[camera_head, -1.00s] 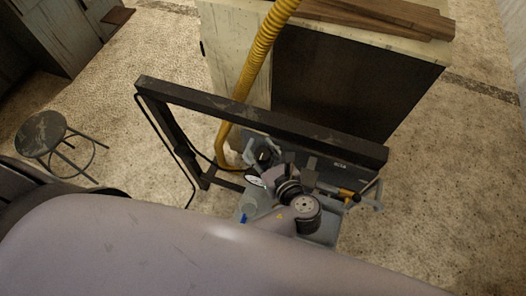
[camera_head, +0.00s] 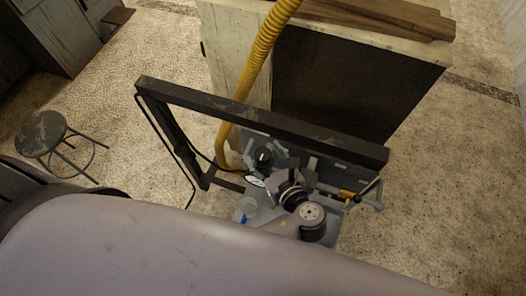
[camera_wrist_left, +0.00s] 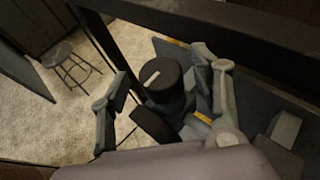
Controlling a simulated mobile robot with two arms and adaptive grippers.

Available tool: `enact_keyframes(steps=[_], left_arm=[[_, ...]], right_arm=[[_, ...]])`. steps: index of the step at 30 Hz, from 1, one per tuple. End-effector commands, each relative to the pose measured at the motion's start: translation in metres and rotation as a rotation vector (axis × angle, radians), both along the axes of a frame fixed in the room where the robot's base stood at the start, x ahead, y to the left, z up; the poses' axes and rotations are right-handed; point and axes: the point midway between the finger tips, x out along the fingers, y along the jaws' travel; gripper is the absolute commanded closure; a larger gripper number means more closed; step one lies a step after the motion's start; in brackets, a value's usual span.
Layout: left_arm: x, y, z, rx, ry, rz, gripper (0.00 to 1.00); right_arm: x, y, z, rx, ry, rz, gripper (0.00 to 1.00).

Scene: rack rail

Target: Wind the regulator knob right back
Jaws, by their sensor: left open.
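The regulator knob (camera_wrist_left: 165,80) is a black cylinder with a pale mark on its top in the left wrist view. It also shows in the head view as a dark round cap (camera_head: 264,155) by the black frame. My left gripper (camera_wrist_left: 163,68) is open, one finger on either side of the knob in the left wrist view. Gaps show between the fingers and the knob, and I see no contact. A white-faced gauge (camera_head: 257,181) sits just below the knob in the head view. My right gripper is not in view.
A black frame (camera_head: 260,121) crosses behind the knob. A yellow corrugated hose (camera_head: 262,50) runs down beside it. A yellow-handled part (camera_head: 350,195) is at right. A cabinet (camera_head: 350,85) stands behind, and a round stool (camera_head: 42,133) stands on open floor at left.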

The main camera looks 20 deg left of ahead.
Motion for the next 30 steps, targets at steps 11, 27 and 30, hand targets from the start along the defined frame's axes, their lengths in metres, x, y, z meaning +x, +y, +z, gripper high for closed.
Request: enact_keyframes(steps=[11, 27, 30], left_arm=[[-0.035, -0.034, 0.02, -0.002, -0.001, 0.0, 0.42], [-0.037, -0.036, 0.022, -0.001, -0.002, 0.001, 0.42], [-0.037, -0.036, 0.022, -0.001, -0.002, 0.001, 0.42]], right_arm=[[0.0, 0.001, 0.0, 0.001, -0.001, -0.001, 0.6], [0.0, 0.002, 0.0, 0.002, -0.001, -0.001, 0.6], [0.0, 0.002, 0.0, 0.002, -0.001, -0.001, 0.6]])
